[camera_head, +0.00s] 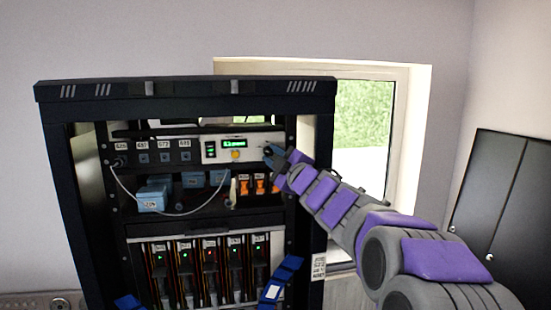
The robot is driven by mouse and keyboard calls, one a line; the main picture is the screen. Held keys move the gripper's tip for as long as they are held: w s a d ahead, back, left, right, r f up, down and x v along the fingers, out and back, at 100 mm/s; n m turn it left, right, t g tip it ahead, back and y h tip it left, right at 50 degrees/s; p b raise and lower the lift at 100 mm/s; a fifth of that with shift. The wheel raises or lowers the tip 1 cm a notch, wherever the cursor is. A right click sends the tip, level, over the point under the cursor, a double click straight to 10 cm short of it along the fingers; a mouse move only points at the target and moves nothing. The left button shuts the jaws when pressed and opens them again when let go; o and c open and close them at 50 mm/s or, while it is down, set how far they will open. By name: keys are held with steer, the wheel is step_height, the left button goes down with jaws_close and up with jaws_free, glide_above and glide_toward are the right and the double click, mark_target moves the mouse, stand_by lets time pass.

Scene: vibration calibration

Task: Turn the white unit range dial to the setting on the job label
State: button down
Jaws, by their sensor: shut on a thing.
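The white unit (220,153) sits at the upper right in a dark rack, with a green lit display and a yellow button. My gripper (270,152) is at the unit's right end, shut on the range dial there. The jaws hide the dial, so its setting cannot be read.
The dark rack (313,200) frames the work area. Left of the white unit are labelled sockets (164,157) with a pale cable (140,203). Blue boxes (153,196) and orange switches (260,187) sit below. A window (365,120) is behind; dark cabinets (500,195) stand right.

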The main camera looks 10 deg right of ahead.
steer(key=shift+a, duration=0.15)
steer(key=m+t+b, duration=0.1)
steer(key=m+b, duration=0.1)
steer(key=m+h+b, duration=0.1)
steer(key=m+b, duration=0.1)
steer(key=m, duration=0.1)
steer(key=m+t+h+b, duration=0.1)
steer(key=m+b, duration=0.1)
steer(key=shift+a+f+m+t, duration=0.25)
steer(key=shift+m+t, duration=0.05)
steer(key=m+h+b, duration=0.1)
steer(key=b, duration=0.1)
steer(key=m+b, duration=0.2)
steer(key=shift+a+m+t+h, duration=0.15)
steer(key=shift+m+t+h, duration=0.15)
steer(key=shift+h, duration=0.1)
steer(key=m+h+b, duration=0.2)
steer(key=m+b, duration=0.2)
steer(key=shift+b, duration=0.4)
steer(key=shift+r+m+h, duration=0.1)
steer(key=shift+m+h, duration=0.3)
steer(key=c, duration=0.9)
jaws_free()
steer(key=shift+a, duration=0.1)
